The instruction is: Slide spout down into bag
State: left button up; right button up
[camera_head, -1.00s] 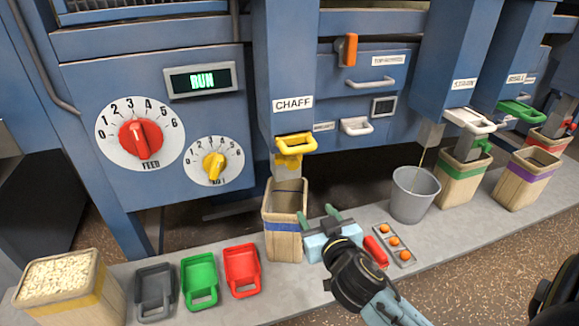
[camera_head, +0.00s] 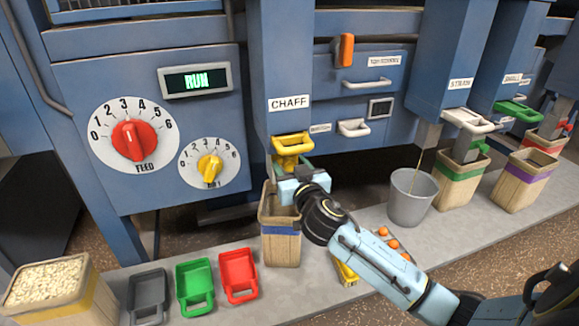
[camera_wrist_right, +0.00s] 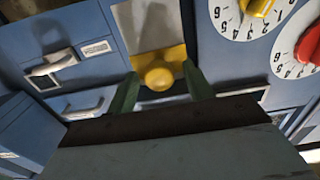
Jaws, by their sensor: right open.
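The CHAFF chute has a yellow spout (camera_head: 290,145) with a loop handle at its lower end, above an open tan bag with a blue band (camera_head: 281,243). My right gripper (camera_head: 291,169) is up at the spout, over the bag's mouth. In the right wrist view, its two green fingers (camera_wrist_right: 157,92) are apart, one on each side of the yellow spout's round knob (camera_wrist_right: 160,75). I cannot tell whether they touch it. The gripper and wrist hide part of the bag's opening. My left gripper is not in view.
A grey bucket (camera_head: 411,197) stands right of the bag, with green-banded (camera_head: 461,180) and purple-banded (camera_head: 525,180) bags beyond. Grey, green (camera_head: 195,287) and red (camera_head: 239,275) scoops lie on the left ledge beside a filled bag (camera_head: 60,290). An orange lever (camera_head: 346,50) is above.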

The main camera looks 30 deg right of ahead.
jog(key=shift+w+d, duration=0.15)
jog(key=shift+w, duration=0.4)
grip_shut()
